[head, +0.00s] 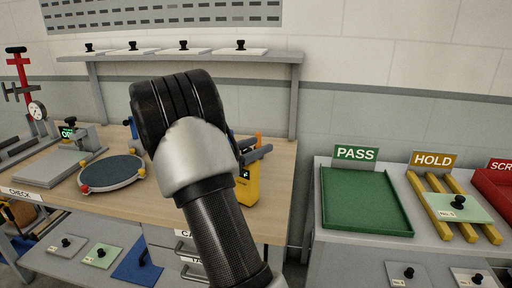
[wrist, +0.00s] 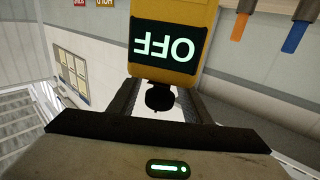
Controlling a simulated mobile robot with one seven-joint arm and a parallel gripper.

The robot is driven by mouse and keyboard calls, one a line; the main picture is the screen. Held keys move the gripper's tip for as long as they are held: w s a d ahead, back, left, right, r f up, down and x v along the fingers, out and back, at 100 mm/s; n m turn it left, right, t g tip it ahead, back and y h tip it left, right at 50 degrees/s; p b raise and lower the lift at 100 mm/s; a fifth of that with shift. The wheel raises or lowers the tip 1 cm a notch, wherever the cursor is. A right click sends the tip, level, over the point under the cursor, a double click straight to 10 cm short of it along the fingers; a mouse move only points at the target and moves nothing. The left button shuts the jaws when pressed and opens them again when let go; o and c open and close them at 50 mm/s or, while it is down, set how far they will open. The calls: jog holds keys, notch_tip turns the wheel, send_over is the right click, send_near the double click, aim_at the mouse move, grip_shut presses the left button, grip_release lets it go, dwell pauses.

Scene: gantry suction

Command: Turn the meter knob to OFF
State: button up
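The yellow meter (head: 249,190) stands on the wooden bench in the head view, partly hidden behind my arm. In the wrist view the meter (wrist: 207,20) is close and upside down, and its dark display (wrist: 168,44) reads OFF in pale letters. The black knob (wrist: 159,97) lies just below the display there, between the two fingers of my gripper (wrist: 160,92). A finger is on each side of the knob; I cannot tell whether they touch it. In the head view my gripper (head: 254,153) is at the meter, mostly hidden by my arm.
A round dark plate (head: 111,170) and a scale-like device (head: 60,164) are on the bench to the left. A green PASS tray (head: 365,200) and a yellow HOLD rack (head: 480,208) are on the right-hand table. A shelf (head: 200,57) runs above the bench.

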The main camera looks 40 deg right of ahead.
jog(key=s+a+p, duration=0.1)
jog(key=a, duration=1.6)
jog(key=shift+s+a+p, duration=0.15)
jog(key=shift+a+p, duration=0.05)
jog(key=shift+p, duration=0.2)
